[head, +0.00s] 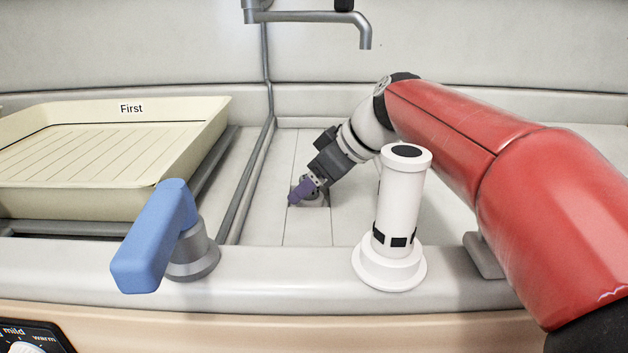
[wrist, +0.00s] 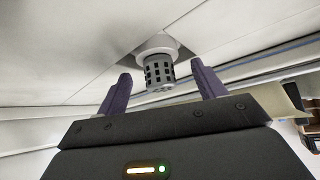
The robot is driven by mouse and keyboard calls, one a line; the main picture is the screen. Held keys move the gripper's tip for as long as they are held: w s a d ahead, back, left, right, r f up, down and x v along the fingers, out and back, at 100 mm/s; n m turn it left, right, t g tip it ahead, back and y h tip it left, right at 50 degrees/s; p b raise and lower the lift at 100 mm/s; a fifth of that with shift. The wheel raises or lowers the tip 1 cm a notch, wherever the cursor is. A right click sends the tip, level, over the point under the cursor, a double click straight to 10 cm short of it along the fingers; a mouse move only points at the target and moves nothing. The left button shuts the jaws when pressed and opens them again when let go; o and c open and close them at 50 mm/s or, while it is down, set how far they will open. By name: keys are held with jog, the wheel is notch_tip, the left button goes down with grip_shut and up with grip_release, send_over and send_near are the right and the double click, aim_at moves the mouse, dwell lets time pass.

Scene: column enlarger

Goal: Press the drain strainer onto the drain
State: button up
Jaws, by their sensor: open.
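The drain strainer (wrist: 159,72) is a small grey cylinder with dark slots, in the middle of the wrist view. It meets a pale round drain ring (wrist: 158,46) in the sink floor; I cannot tell how firmly it is seated. My gripper (wrist: 161,78) is open, with one purple finger on each side of the strainer and a visible gap to both. In the head view my gripper (head: 300,190) is low over the sink floor at the drain (head: 316,200), and it hides most of the strainer there.
A cream tray (head: 30,208) labelled "First" stands at the left. A blue lever (head: 150,240) and a white column with black slots (head: 401,200) stand on the front ledge. A grey tap (head: 365,35) hangs above the back. The sink floor around the drain looks clear.

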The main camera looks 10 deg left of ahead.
jog(key=shift+d+r, duration=0.15)
jog(key=shift+r, duration=0.05)
jog(key=shift+p+v, duration=0.75)
jog(key=shift+v, duration=1.1)
jog(key=shift+d+r, duration=0.1)
jog(key=v, duration=0.8)
dwell(0.7)
